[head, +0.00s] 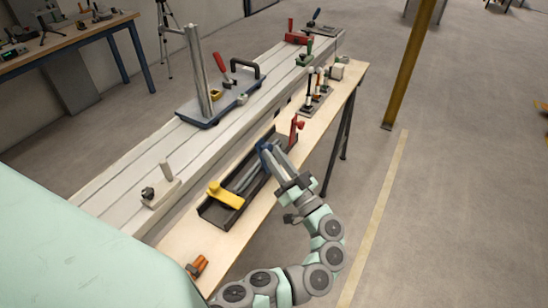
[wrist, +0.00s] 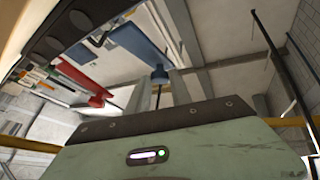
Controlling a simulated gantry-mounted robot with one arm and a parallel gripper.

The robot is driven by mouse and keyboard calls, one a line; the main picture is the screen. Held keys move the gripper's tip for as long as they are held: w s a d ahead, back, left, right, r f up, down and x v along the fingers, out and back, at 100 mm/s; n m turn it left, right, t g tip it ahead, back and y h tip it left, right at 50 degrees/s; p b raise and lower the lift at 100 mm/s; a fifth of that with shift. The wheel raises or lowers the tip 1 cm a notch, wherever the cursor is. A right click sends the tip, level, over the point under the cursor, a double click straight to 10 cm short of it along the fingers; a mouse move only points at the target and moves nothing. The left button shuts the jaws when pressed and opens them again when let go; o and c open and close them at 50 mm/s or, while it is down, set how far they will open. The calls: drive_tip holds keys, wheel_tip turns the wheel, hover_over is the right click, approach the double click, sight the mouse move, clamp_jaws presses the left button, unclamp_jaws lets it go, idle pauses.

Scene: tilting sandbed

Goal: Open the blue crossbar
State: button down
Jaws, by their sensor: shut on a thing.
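The blue crossbar (head: 262,146) shows as a small blue piece at the far part of a dark tray (head: 205,210) on the wooden bench; my gripper covers much of it. My gripper (head: 267,151) reaches it from the front right, and its jaws are shut on it. In the wrist view, a blue part (wrist: 159,76) sits between my two grey fingers, and a larger blue surface (wrist: 138,47) lies beyond. How far the crossbar is turned cannot be told.
A yellow handle (head: 225,195) is at the tray's near end, and a red lever (head: 296,127) stands at its far end. An orange item (head: 197,265) lies near the front. A pale slotted rail (head: 120,183) runs behind.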

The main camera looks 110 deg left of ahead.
drive_tip(key=shift+a+f, duration=0.15)
drive_tip(key=shift+f, duration=0.35)
drive_tip(key=c, duration=1.6)
unclamp_jaws()
drive_tip(key=o, duration=0.4)
drive_tip(key=shift+w+a+r, duration=0.1)
drive_tip(key=shift+a+r, duration=0.05)
drive_tip(key=shift+r, duration=0.05)
drive_tip(key=shift+o, duration=0.2)
drive_tip(key=shift+r, duration=0.1)
drive_tip(key=p+v, duration=0.1)
drive_tip(key=v, duration=0.9)
drive_tip(key=shift+w+d+p, duration=0.3)
drive_tip(key=shift+p, duration=0.1)
drive_tip(key=shift+c, duration=0.4)
